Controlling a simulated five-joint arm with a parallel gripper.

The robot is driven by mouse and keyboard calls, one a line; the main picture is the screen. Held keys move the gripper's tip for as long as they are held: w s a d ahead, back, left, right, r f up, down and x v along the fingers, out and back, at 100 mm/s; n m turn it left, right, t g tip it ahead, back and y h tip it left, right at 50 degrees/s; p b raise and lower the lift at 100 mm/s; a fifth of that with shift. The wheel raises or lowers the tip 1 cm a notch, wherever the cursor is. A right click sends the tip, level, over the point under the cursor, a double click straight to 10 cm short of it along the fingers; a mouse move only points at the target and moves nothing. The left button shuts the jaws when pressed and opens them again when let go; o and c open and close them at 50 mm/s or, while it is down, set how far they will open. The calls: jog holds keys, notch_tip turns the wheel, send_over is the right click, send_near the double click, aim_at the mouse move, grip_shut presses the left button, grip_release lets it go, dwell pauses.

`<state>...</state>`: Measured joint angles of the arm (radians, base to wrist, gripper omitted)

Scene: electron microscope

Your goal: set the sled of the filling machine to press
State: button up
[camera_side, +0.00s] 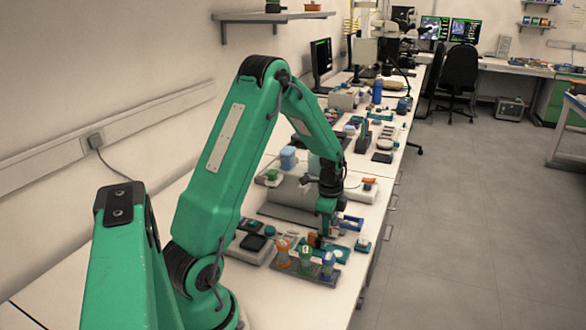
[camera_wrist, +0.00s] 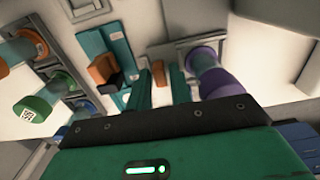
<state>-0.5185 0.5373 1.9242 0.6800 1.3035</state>
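My gripper (camera_wrist: 160,82) points down over the bench; its two teal fingers stand apart in the wrist view. A small orange-brown piece (camera_wrist: 158,74) shows in the gap between them; I cannot tell whether they touch it. Just left is a teal plate (camera_wrist: 92,44) with an orange-brown block (camera_wrist: 103,69), which looks like part of the filling machine. I cannot tell for certain which piece is the sled, and no position marks are readable. In the side view my gripper (camera_side: 322,232) is low over this teal equipment, which it partly hides.
A rack (camera_side: 319,274) holds an orange-capped vial (camera_side: 283,252), a green-capped vial (camera_side: 306,260) and a blue-capped vial (camera_side: 328,264), close in front of my gripper. A purple-capped vial (camera_wrist: 217,82) lies close right of the fingers. A grey machine (camera_side: 295,195) stands behind.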

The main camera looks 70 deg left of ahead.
grip_shut()
jog(key=shift+s+a, duration=1.45)
grip_release()
jog(key=shift+r, duration=0.15)
notch_tip(320, 180, up, 8)
jog(key=shift+f, duration=0.2)
